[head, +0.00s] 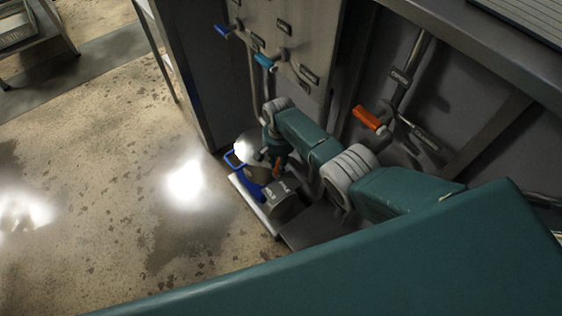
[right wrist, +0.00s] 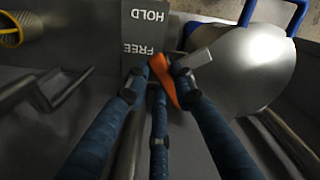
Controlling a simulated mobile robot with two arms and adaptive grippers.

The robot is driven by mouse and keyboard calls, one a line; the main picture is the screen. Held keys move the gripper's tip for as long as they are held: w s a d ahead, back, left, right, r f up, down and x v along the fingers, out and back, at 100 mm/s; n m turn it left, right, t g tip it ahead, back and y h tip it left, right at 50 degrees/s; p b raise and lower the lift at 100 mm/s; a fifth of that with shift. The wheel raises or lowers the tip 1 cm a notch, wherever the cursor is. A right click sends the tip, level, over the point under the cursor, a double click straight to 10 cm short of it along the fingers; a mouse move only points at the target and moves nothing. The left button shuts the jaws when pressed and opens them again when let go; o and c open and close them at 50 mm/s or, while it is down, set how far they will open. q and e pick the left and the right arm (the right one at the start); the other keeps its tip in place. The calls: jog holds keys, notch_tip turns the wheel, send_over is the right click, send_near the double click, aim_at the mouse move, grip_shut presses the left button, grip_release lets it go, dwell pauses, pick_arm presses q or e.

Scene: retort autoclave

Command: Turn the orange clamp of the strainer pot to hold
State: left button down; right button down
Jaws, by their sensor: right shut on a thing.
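The orange clamp (right wrist: 165,80) is a short lever beside the edge of a grey plate marked HOLD and FREE (right wrist: 147,32), closer to the word FREE. My right gripper (right wrist: 160,78) is shut on the clamp, with its dark blue fingers around it. In the head view the gripper (head: 277,157) reaches down to the clamp (head: 277,168) low by the cabinet. A rounded metal body with blue handles, apparently the strainer pot (right wrist: 245,65), is just right of the clamp in the right wrist view. My left gripper is out of view.
A separate orange valve handle (head: 367,118) is on a pipe at the right. Blue (head: 222,31) and teal (head: 264,62) handles stick out from the cabinet panel. The floor at left is open.

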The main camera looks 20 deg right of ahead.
aim_at(277, 165)
jog(key=m, duration=0.3)
jog(key=shift+a+m, duration=0.3)
jog(key=shift+a, duration=0.05)
jog(key=shift+w+a+m, duration=0.1)
jog(key=shift+m, duration=0.8)
jog(key=shift+w+a+m, duration=0.1)
jog(key=shift+m, duration=0.8)
jog(key=c, duration=1.4)
grip_release()
jog(key=shift+c, duration=0.2)
jog(key=shift+w, duration=0.1)
jog(key=shift+r, duration=0.55)
notch_tip(277, 165, up, 11)
